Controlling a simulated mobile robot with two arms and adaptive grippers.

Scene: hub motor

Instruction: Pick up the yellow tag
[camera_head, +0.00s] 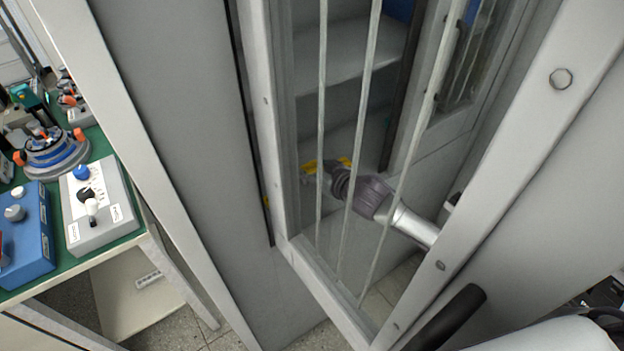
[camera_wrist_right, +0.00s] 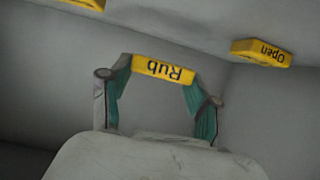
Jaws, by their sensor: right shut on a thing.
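My right gripper (camera_head: 322,168) reaches into a grey cabinet and is seen through the bars of its door frame. In the right wrist view its green-padded fingers (camera_wrist_right: 160,82) are shut on a yellow tag (camera_wrist_right: 163,70) lettered "Rub", upside down in the picture. A second yellow tag (camera_wrist_right: 261,52) lettered "Open" lies apart to the right. Part of another yellow piece (camera_wrist_right: 84,3) shows at the top left edge. In the head view yellow patches (camera_head: 345,162) show beside the gripper, too small to read. My left gripper is not in view.
The barred door frame (camera_head: 283,200) stands close around my right arm. The cabinet's shelf (camera_head: 345,60) is above the gripper. A green-topped bench (camera_head: 75,262) with a blue box (camera_head: 30,240) and a grey switch box (camera_head: 98,205) stands at the left.

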